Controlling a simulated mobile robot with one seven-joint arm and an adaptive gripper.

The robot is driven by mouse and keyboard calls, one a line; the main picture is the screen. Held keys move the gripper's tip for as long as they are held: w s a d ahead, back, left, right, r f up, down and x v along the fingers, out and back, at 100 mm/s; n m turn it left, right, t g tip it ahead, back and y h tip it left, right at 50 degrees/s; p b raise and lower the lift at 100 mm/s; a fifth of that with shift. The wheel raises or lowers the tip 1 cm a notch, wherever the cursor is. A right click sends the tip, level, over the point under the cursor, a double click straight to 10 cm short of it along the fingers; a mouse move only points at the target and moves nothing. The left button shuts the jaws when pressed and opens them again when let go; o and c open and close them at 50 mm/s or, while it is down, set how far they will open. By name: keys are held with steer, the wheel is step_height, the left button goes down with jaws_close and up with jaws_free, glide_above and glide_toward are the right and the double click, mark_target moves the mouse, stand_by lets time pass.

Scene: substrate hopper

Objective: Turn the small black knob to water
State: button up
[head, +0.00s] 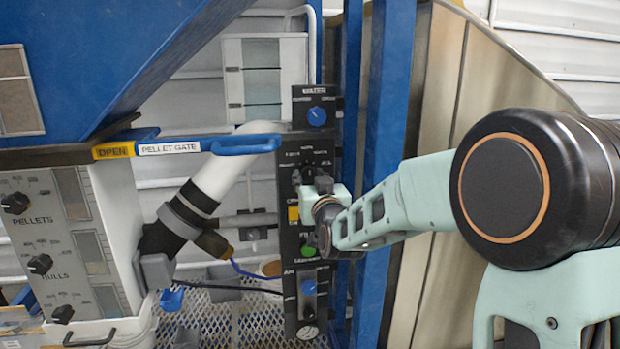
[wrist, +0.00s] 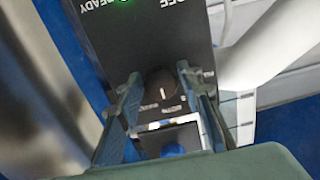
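The small black knob (wrist: 158,82) sits on the dark control panel (head: 288,232). In the wrist view, which sees the panel upside down, its white mark points toward the blue knob's end of the panel. In the head view the black knob (head: 305,173) is small and partly covered by my gripper (head: 318,186). In the wrist view the two fingers of my gripper (wrist: 160,76) stand apart, one on each side of the black knob. I cannot tell whether they touch it. The small labels around the knob are too blurred to read.
A blue knob (head: 317,116) sits at the top of the panel, with a green light (head: 308,250) lower down. A blue post (head: 387,110) stands just right of the panel. A white pipe (head: 222,172) and a blue-handled pellet gate (head: 246,145) are to the left.

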steer(key=c, duration=0.7)
steer(key=shift+f+m+b, duration=0.15)
steer(key=shift+m+b, duration=0.25)
steer(key=shift+b, duration=0.7)
steer(key=m+b, duration=0.2)
steer(key=b, duration=0.1)
steer(key=shift+f+m, duration=0.1)
steer(key=shift+m, duration=0.2)
steer(key=m+b, duration=0.3)
steer(key=b, duration=0.1)
steer(key=shift+a, duration=0.1)
steer(key=shift+r+m+b, duration=0.2)
steer(key=shift+m+b, duration=0.2)
steer(key=shift+m, duration=0.3)
steer(key=shift+r, duration=0.1)
